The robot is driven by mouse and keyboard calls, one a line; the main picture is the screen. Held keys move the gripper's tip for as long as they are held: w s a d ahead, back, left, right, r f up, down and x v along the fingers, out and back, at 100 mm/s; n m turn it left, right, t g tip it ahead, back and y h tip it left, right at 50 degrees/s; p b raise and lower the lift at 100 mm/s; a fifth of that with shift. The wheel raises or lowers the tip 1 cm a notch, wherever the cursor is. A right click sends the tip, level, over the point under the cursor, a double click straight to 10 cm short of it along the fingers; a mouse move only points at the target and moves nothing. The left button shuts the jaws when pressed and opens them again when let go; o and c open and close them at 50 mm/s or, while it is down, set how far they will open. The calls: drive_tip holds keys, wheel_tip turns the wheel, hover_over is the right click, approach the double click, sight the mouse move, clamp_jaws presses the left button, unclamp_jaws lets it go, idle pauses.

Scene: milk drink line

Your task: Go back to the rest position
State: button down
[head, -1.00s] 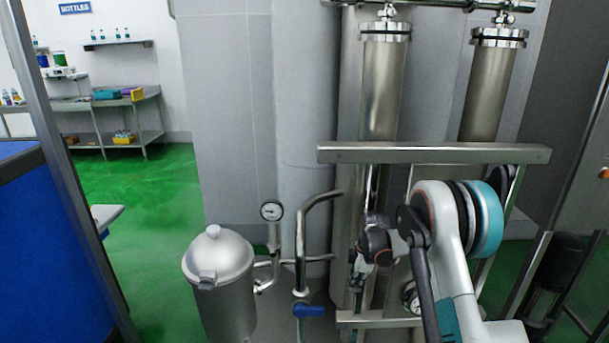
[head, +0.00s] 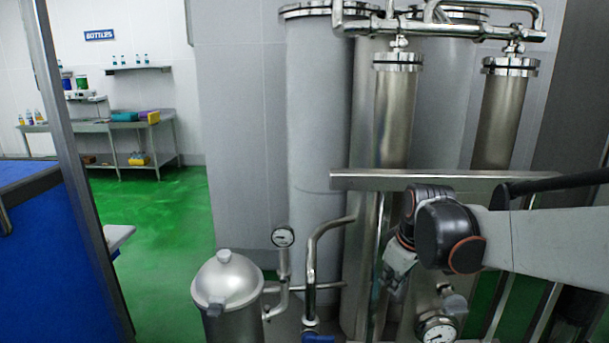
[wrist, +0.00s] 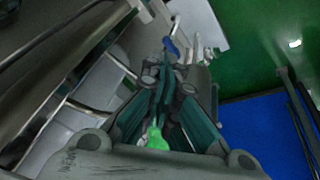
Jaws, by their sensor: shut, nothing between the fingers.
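My gripper (wrist: 165,80) shows in the wrist view with its dark fingers closed together and nothing between them. A small bright green patch shows at the base of the fingers; I cannot tell what it is. In the head view my arm reaches in from the right, in front of the steel cylinders, and its end hangs low near the middle. The fingers are not clear there. A blue valve handle (head: 318,338) shows at the bottom edge of the head view, left of my arm.
Steel filter cylinders (head: 397,120) and a horizontal steel bar (head: 430,180) stand close to my arm. A lidded steel vessel (head: 228,290), a bent pipe (head: 312,260) and a pressure gauge (head: 437,329) are low in front. Green floor (head: 165,230) is open at left.

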drive_tip(key=s+r+m+t, duration=0.1)
drive_tip(key=s+m+t, duration=0.2)
drive_tip(key=s, duration=1.9)
drive_tip(key=m, duration=0.4)
drive_tip(key=shift+d+r+m+h, duration=0.2)
drive_tip(key=shift+m+h, duration=0.1)
drive_tip(key=shift+m, duration=0.1)
drive_tip(key=shift+d, duration=0.1)
